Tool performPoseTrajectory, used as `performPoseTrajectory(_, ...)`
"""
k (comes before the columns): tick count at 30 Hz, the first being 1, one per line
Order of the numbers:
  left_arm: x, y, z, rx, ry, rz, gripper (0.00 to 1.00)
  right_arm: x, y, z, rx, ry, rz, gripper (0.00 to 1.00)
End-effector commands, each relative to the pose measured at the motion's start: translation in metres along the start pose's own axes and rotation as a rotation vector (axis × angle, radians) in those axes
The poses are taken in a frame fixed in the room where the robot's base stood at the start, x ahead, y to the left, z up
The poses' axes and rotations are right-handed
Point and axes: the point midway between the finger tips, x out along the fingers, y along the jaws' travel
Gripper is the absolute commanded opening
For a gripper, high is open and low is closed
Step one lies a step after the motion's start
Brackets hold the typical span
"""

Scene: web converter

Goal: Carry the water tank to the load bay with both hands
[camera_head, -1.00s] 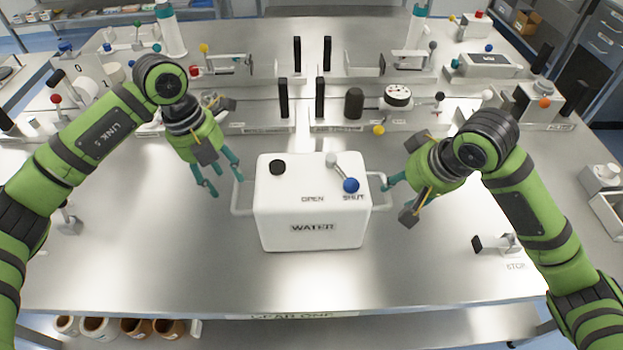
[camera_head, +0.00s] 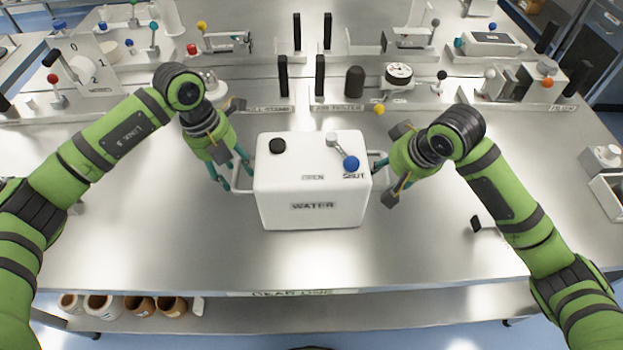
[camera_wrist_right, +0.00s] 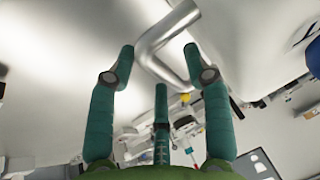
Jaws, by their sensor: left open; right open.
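The white water tank (camera_head: 312,185), labelled WATER, stands upright on the steel table. It has a black cap, a lever with a blue knob (camera_head: 351,163) by the word SHUT, and a bar handle on each side. My left gripper (camera_head: 232,172) is open at the left handle (camera_head: 241,186); whether its fingers straddle the bar I cannot tell. My right gripper (camera_head: 381,168) is open beside the right handle, partly hiding it. In the right wrist view the metal handle (camera_wrist_right: 165,45) passes near the spread teal fingers (camera_wrist_right: 160,80), not gripped. I cannot make out which place is the load bay.
Behind the tank stand black upright posts (camera_head: 319,78), a black dome (camera_head: 354,82) and a gauge (camera_head: 398,73). A small lever fixture (camera_head: 476,224) sits to the right. The table's front edge (camera_head: 300,292) is near; jars (camera_head: 103,306) stand on a shelf below.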

Motion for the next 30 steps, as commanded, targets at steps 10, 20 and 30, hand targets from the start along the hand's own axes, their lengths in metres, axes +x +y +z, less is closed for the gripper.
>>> performPoseTrajectory(10, 0.0079, -0.0002, 0.0001, 0.001, -0.001, 0.0, 0.5, 0.0081, 0.0001, -0.0002, 0.0, 0.001, 0.0, 0.5)
performPoseTrajectory(20, 0.0078, -0.0004, 0.0, 0.001, -0.001, -0.001, 0.0, 0.0078, -0.0001, -0.0001, -0.001, 0.001, 0.0, 0.0)
performPoseTrajectory(30, 0.0014, -0.0029, 0.0022, 0.003, -0.009, -0.007, 0.0, 0.0023, -0.0022, -0.0053, -0.003, 0.015, -0.006, 0.0)
